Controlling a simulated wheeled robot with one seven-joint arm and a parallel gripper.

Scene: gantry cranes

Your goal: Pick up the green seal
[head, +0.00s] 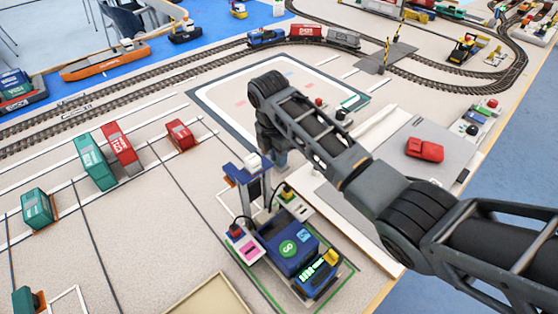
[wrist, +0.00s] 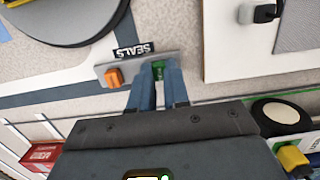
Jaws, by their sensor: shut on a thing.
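In the wrist view the green seal (wrist: 158,69) is between the fingertips of my gripper (wrist: 159,84). The two blue-grey fingers are shut on it, and they hide part of it. It is at the right part of a grey seal rack (wrist: 137,69) with a dark SEALS label (wrist: 134,50). I cannot tell whether the seal still touches the rack. An orange seal (wrist: 114,77) is at the rack's left part. In the head view my gripper (head: 276,160) points down beside the white-bordered mat, mostly hidden behind my arm, and the green seal cannot be made out.
A desk unit with blue and green parts (head: 290,245) stands just in front of my gripper. Red (head: 120,145) and teal (head: 95,162) containers stand at the left. Railway track (head: 200,75) crosses the back.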

